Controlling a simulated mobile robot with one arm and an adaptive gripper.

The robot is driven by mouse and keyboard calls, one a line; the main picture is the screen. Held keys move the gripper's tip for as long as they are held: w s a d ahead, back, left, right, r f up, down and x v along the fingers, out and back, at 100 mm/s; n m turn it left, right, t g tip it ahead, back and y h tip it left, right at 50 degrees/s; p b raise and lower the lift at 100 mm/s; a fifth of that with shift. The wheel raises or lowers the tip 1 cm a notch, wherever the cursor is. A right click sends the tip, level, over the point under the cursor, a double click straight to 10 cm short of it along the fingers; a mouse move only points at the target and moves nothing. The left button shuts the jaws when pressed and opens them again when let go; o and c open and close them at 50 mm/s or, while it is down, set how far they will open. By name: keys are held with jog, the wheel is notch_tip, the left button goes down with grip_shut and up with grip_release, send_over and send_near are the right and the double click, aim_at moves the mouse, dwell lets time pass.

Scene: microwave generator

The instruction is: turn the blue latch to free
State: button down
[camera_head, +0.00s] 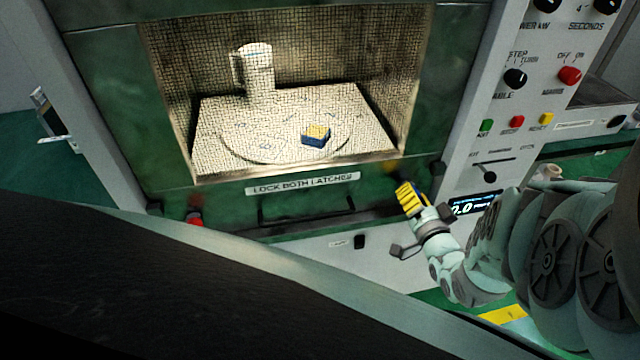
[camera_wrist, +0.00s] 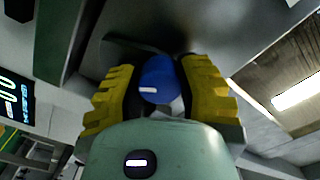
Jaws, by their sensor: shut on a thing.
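The blue latch (camera_wrist: 157,80) shows in the wrist view as a round blue knob with a pale mark on its face. My gripper (camera_wrist: 158,92) has its yellow ribbed fingers on either side of the knob and is shut on it. In the head view my gripper (camera_head: 408,196) is at the lower right corner of the green microwave door (camera_head: 330,205), and it hides the blue latch there. The pale mark on the knob looks about level in the wrist view.
A red latch knob (camera_head: 195,219) is at the door's lower left. A "LOCK BOTH LATCHES" label (camera_head: 303,184) and a dark handle (camera_head: 305,215) are on the door. Behind the mesh window are a white mug (camera_head: 257,72) and a sponge-like block (camera_head: 316,135). A control panel (camera_head: 505,150) stands close on the right.

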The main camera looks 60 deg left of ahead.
dwell(0.5)
jog(key=c, duration=0.5)
grip_release()
jog(key=v, duration=0.7)
jog(key=shift+d, duration=0.25)
